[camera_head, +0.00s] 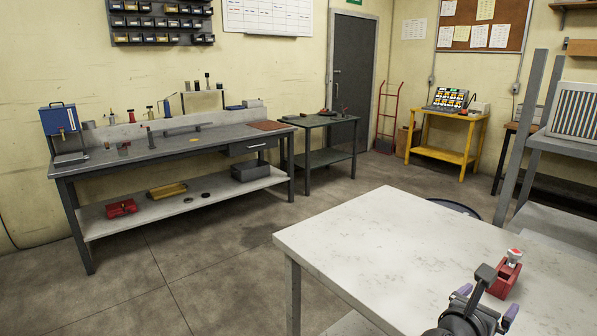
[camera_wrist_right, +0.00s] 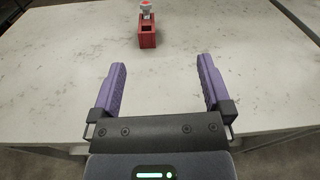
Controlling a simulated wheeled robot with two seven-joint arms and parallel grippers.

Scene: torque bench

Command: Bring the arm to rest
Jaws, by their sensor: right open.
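My right gripper (camera_head: 488,300) is at the lower right of the head view, over the front part of the pale stone-topped table (camera_head: 370,235). In the right wrist view its two purple fingers (camera_wrist_right: 162,88) are wide apart with nothing between them. A red block-like holder (camera_head: 503,277) with a white and red top stands on the table beyond the fingertips. It also shows in the right wrist view (camera_wrist_right: 147,37), apart from the gripper. My left gripper is in neither view.
A long grey workbench (camera_head: 215,139) with small tools stands along the left wall. A dark side table (camera_head: 325,122), a yellow stand (camera_head: 440,155) and a red hand truck (camera_head: 387,110) are at the back. A grey rack (camera_head: 540,140) stands at right.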

